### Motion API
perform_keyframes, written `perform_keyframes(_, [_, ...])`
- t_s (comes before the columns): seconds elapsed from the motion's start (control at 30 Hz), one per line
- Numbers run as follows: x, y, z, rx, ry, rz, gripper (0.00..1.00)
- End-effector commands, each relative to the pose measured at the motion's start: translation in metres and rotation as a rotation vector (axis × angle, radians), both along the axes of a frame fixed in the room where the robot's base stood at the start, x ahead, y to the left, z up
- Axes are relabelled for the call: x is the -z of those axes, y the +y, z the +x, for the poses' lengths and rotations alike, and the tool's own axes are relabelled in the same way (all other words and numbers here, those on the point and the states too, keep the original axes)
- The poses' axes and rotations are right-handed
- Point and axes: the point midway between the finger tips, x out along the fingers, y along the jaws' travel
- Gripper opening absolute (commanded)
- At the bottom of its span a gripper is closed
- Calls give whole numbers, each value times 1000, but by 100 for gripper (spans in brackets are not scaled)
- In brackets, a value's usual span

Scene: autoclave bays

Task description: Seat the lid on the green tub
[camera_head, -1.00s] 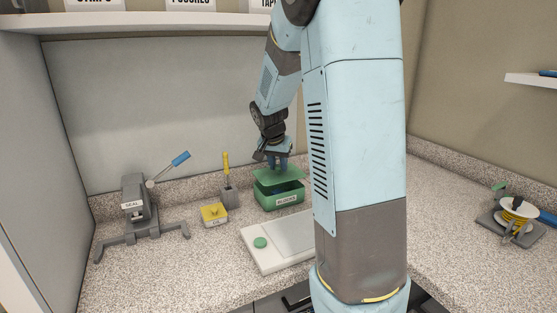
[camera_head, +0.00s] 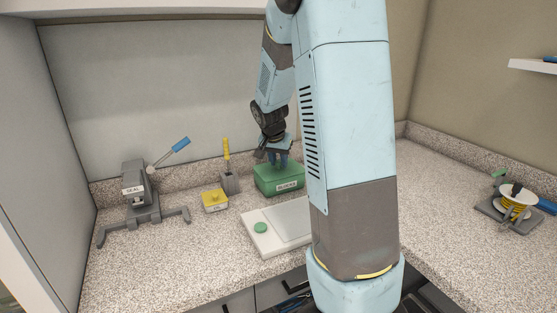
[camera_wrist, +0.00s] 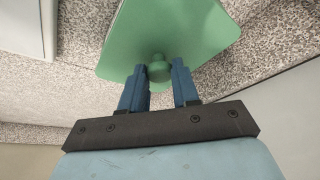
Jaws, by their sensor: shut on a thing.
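The green tub (camera_head: 283,187), labelled "BLOCKS", stands on the speckled counter at the back, near the middle of the head view. Its green lid (camera_head: 263,171) lies flat over the tub's top, with no gap that I can make out from here. In the wrist view the lid (camera_wrist: 205,35) fills the upper middle, with its round knob (camera_wrist: 159,70) between my fingers. My gripper (camera_head: 279,163) is over the lid and shut on the knob; it also shows in the wrist view (camera_wrist: 159,74). The tub's inside is hidden.
A white board with a green button (camera_head: 260,228) lies in front of the tub. A wire spool (camera_head: 514,208) sits far right.

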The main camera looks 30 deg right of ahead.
Motion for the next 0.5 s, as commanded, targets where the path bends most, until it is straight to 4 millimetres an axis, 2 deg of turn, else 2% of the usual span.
perform_keyframes(0.2, [0, 0, 0, 1, 0, 0, 0])
perform_keyframes(0.23, [0, 0, 0, 1, 0, 0, 31])
perform_keyframes(0.5, [0, 0, 0, 0, 0, 0, 57])
